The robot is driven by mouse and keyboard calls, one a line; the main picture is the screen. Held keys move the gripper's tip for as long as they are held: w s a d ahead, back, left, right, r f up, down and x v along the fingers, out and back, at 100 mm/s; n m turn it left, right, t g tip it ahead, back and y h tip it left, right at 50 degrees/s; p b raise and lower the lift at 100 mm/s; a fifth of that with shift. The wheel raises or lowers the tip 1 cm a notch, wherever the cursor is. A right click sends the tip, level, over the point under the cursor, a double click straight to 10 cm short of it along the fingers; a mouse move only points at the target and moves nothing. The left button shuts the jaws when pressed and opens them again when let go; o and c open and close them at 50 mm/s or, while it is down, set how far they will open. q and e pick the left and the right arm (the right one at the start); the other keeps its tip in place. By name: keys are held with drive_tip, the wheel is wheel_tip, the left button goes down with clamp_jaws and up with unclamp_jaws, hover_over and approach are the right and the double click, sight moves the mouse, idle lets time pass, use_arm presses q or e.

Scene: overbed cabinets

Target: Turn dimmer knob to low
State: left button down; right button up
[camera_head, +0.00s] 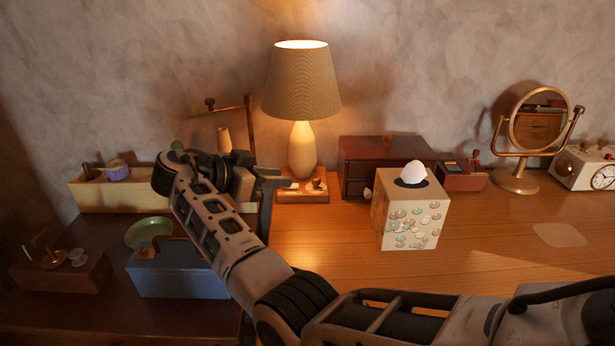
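The lit table lamp (302,150) stands on a small wooden base (301,196) at the back of the desk. A small dark knob (317,184) shows on top of this base, toward its right side; I take it for the dimmer. Its setting is too small to read. My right gripper (278,182) is just left of the lamp base, its tips near the base's left edge and apart from the knob. Nothing shows held in it, but I cannot make out the gap between its fingers. My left gripper is out of view.
A tissue box (410,216) and a dark red drawer box (385,153) stand right of the lamp. A round mirror (540,122) and a clock (588,168) are farther right.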

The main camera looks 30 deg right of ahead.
sight(315, 178)
drive_tip(key=x, duration=0.9)
drive_tip(key=shift+p, duration=0.3)
clamp_jaws()
